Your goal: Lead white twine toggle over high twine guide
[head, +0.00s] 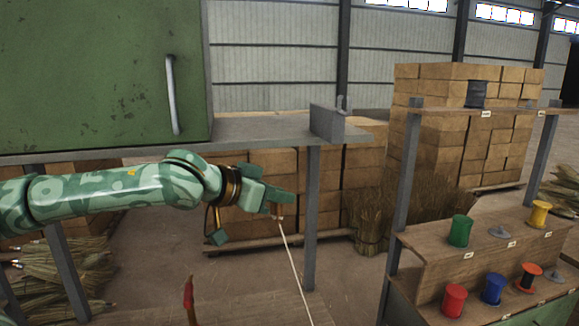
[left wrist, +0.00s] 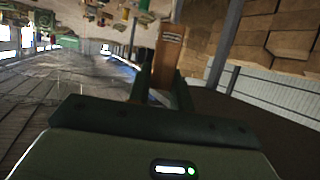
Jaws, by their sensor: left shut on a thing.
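My left gripper (head: 277,208) is shut on the small wooden twine toggle (head: 278,217), below the end of the grey shelf. In the left wrist view the brown toggle (left wrist: 168,48) sticks out between the dark fingers. White twine (head: 294,270) runs from the toggle down to the bottom edge of the head view, looking taut. My right gripper is not in view.
The grey shelf (head: 260,129) with its post (head: 311,220) stands behind my left arm, under a green cabinet (head: 100,70). A stepped rack (head: 440,262) with coloured spools is at right. A red-tipped thing (head: 189,295) rises at bottom. Space between post and rack is open.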

